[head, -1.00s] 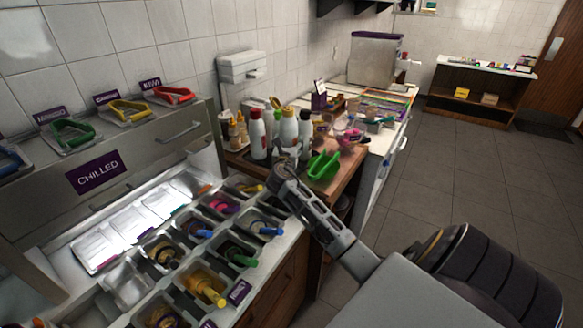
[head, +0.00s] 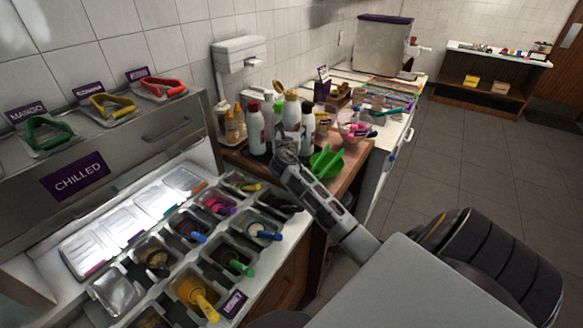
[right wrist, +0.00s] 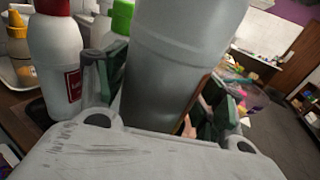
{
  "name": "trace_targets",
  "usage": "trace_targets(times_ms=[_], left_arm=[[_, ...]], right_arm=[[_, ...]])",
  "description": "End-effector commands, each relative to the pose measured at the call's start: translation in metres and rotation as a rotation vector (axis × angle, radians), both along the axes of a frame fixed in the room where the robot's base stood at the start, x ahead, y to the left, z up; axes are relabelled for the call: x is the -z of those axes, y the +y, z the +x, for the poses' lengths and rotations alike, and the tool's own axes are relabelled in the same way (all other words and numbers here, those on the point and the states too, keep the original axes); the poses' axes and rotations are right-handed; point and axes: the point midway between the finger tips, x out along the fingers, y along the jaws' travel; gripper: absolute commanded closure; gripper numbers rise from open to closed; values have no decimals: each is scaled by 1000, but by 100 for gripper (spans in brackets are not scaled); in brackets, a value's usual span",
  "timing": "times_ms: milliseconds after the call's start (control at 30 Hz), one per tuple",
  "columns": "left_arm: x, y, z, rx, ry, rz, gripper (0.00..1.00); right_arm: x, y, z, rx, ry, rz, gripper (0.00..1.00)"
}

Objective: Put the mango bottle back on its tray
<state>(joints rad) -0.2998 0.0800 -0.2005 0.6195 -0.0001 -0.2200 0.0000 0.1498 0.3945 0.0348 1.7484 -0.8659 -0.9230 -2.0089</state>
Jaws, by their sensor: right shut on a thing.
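A white bottle with a yellow-gold cap (head: 291,112), which I take for the mango bottle, stands higher than its neighbours in the head view. My right gripper (head: 287,147) is shut on it, seen from behind. In the right wrist view the bottle's pale grey body (right wrist: 182,60) is upright, slightly tilted, between the two fingers of the gripper (right wrist: 160,95). Its label, cap and base are out of that view. The bottle's tray seems to be the dark surface (head: 232,155) under the bottles, largely hidden. My left gripper is not in view.
A red-capped bottle (head: 256,132) stands close on the left; it shows in the wrist view (right wrist: 58,70). A green-capped bottle (right wrist: 122,18) stands behind. Another white bottle (head: 307,120) is close on the right.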

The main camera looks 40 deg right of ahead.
Motion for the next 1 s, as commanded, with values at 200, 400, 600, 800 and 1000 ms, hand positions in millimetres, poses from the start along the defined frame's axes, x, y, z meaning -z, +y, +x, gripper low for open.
trace_targets(times_ms=[200, 400, 600, 800, 1000], left_arm=[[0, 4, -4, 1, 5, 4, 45], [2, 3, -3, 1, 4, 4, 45], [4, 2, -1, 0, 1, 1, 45], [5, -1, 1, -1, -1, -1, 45], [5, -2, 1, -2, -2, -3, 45]], right_arm=[[-2, 0, 0, 0, -6, -4, 56], [13, -1, 0, 0, -5, -4, 56], [37, 0, 0, 0, -5, -4, 56], [54, -1, 0, 0, -6, -4, 56], [58, -1, 0, 0, -7, -5, 56]])
